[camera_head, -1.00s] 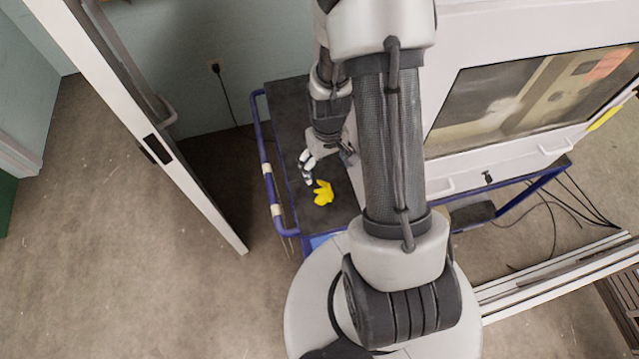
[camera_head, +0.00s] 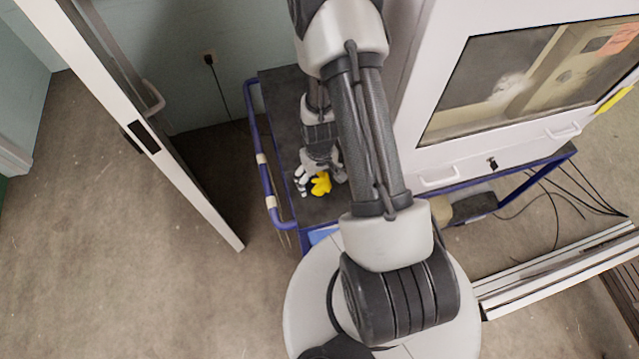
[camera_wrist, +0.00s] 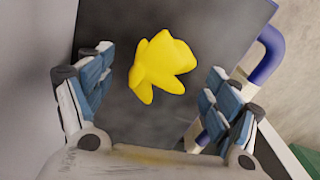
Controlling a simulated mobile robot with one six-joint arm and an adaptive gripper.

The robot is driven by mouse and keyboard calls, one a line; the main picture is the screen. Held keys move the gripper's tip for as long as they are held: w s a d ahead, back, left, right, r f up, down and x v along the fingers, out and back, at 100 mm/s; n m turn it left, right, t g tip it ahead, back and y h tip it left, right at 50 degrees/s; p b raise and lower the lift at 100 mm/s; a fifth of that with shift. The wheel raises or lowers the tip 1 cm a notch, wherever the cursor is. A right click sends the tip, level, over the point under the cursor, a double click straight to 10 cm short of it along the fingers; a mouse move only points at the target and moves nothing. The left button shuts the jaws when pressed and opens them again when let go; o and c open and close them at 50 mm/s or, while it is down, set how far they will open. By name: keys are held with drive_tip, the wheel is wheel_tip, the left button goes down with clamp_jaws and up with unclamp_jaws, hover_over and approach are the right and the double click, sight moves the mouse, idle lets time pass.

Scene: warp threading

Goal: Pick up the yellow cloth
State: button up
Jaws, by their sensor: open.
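The yellow cloth (camera_head: 320,184) lies crumpled on the dark top of the cart (camera_head: 283,95). In the wrist view the cloth (camera_wrist: 162,66) sits on the dark surface, between and a little beyond my two fingers. My gripper (camera_head: 318,178) is open, with one finger on each side of the cloth. In the wrist view my gripper (camera_wrist: 157,95) shows blue-grey finger pads spread wide, with nothing held. I see no contact between the pads and the cloth.
The cart's blue handle rail (camera_head: 262,160) runs along its left side. A large white machine with a window (camera_head: 530,80) stands on the cart to the right. A white door (camera_head: 150,140) stands open at the left. A black cord (camera_head: 222,90) hangs from the wall.

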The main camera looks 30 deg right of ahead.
sight(320, 178)
drive_tip(key=shift+f, duration=0.85)
drive_tip(key=shift+r, duration=0.1)
drive_tip(key=shift+c, duration=0.2)
drive_tip(key=c, duration=1.1)
drive_tip(key=shift+r, duration=0.1)
wheel_tip(320, 178, up, 20)
drive_tip(key=p, duration=0.5)
drive_tip(key=shift+p, duration=0.4)
